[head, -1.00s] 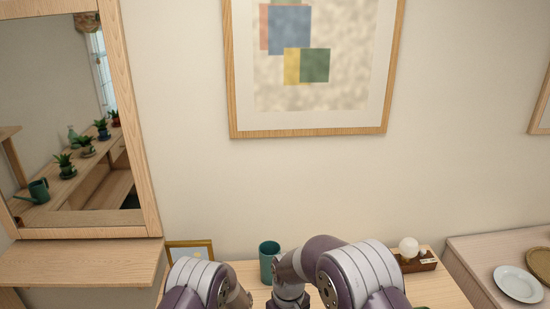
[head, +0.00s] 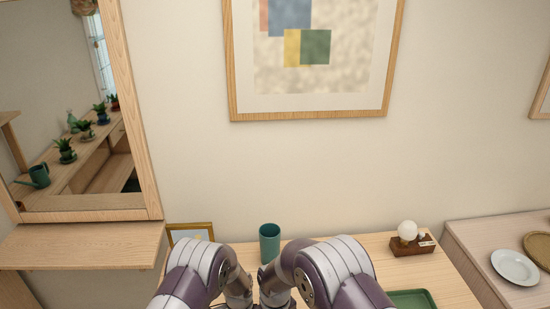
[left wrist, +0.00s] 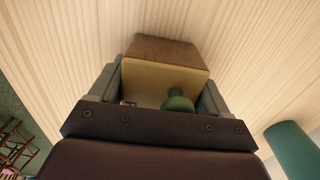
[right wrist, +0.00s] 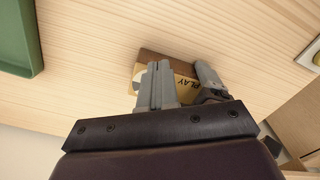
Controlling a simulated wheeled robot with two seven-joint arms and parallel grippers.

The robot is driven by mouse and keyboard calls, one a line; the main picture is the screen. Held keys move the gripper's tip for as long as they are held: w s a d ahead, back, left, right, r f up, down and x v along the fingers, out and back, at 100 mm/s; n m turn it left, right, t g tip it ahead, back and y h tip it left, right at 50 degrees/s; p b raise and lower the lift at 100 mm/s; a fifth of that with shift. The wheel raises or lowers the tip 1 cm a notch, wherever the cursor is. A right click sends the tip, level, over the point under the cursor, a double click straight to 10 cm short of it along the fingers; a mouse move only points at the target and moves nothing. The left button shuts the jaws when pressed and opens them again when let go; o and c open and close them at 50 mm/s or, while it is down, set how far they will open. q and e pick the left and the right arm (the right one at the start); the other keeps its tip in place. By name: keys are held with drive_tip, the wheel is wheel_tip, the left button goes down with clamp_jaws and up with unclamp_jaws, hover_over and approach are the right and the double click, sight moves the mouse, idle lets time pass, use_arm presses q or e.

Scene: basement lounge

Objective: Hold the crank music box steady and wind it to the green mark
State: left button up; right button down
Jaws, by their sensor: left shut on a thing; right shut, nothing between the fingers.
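The music box (left wrist: 165,80) is a small box with brown wood sides and a cream face. My left gripper (left wrist: 163,72) is shut on it, one finger on each side, over the pale table. A dark green round knob (left wrist: 178,101) shows at its cream face. In the right wrist view the box (right wrist: 183,83) shows the word PLAY, partly hidden behind fingers. No green mark can be made out. In the head view my arms hide the box and both grippers.
A teal cup (head: 270,244) stands behind my arms on the table. A green tray (head: 412,298) lies at the right. A wooden block with a white bulb (head: 408,231) stands at the back right. A gold-framed picture (head: 190,232) stands at the back left.

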drive_tip(key=shift+w+a, duration=0.1)
drive_tip(key=shift+w, duration=0.5)
idle(0.7)
drive_tip(key=shift+d, duration=0.3)
idle(0.4)
drive_tip(key=shift+w+d, duration=0.95)
drive_tip(key=shift+d, duration=0.15)
drive_tip(key=shift+d, duration=0.15)
wheel_tip(320, 180, up, 6)
drive_tip(key=shift+s+d, duration=0.2)
idle(0.5)
